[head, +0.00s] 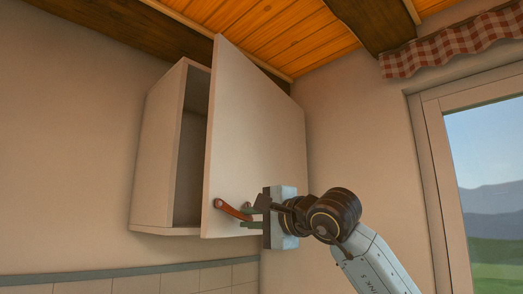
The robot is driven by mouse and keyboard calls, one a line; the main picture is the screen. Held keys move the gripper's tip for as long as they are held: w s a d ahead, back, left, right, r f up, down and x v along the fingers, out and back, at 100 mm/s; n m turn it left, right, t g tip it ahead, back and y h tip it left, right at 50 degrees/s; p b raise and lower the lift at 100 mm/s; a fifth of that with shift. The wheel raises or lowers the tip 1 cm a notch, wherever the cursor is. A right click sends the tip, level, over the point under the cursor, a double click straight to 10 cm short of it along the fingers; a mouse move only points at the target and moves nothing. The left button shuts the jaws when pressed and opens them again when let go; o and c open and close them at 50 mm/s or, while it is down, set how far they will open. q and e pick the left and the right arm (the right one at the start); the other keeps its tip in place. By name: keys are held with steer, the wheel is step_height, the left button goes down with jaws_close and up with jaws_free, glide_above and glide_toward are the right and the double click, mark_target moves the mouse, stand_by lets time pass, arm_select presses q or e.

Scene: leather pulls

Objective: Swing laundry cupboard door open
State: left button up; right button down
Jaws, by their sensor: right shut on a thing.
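The laundry cupboard (157,160) is a pale box on the wall. Its door (255,130) stands partly open, with its free edge at the left swung out from the box. A dark gap into the interior (192,150) shows behind that edge. A brown leather pull (231,209) sits low on the door near the free edge. My right gripper (249,215) is at the pull, its fingers shut on it. The fingers partly cover the right end of the pull. My left gripper is not in view.
A wooden ceiling with dark beams (370,25) is close above the door's top. A window (487,180) with a checked valance (450,50) is at the right. Tiles (130,284) run along the wall below. The space left of the cupboard is clear.

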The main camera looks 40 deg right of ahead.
steer(key=s+d+r+b, duration=0.1)
steer(key=s+d+b, duration=0.1)
steer(key=s+d, duration=0.2)
steer(key=shift+s, duration=1.65)
steer(key=s+d+b, duration=0.3)
steer(key=s+d, duration=0.3)
steer(key=s, duration=0.1)
steer(key=shift+s, duration=0.25)
steer(key=c, duration=1.6)
jaws_free()
steer(key=o, duration=0.4)
steer(key=shift+s+a, duration=0.1)
steer(key=shift+a, duration=0.1)
steer(key=shift+c, duration=0.2)
steer(key=shift+f, duration=0.2)
